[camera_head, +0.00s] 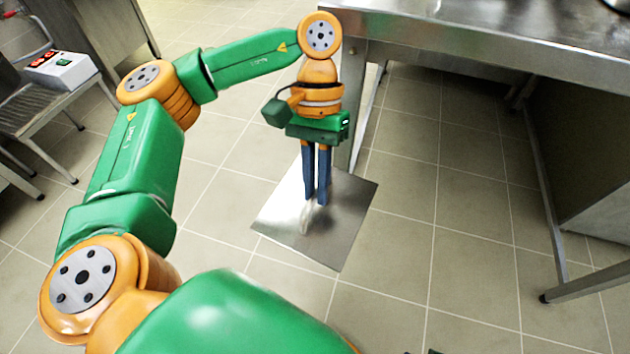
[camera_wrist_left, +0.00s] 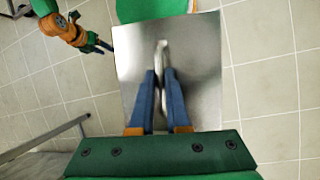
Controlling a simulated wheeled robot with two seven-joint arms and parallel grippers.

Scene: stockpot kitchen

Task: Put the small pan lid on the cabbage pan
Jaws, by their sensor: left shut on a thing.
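The small pan lid is a flat, shiny rectangular metal sheet (camera_head: 345,225) with a raised handle in its middle. My left gripper (camera_head: 316,200) points down and is shut on the lid's handle, holding the lid above the tiled floor. In the left wrist view the lid (camera_wrist_left: 202,60) lies below the blue fingers (camera_wrist_left: 162,80), which close around the handle. My right gripper (camera_wrist_left: 104,47) shows small at the upper left of that view, apart from the lid; its opening is unclear. No cabbage pan can be made out.
A steel table (camera_head: 480,32) stands at the upper right, its near leg close behind the lid and left gripper. A slatted rack (camera_head: 45,100) with a white device (camera_head: 62,70) stands at the left. Tiled floor (camera_head: 450,240) between them is open.

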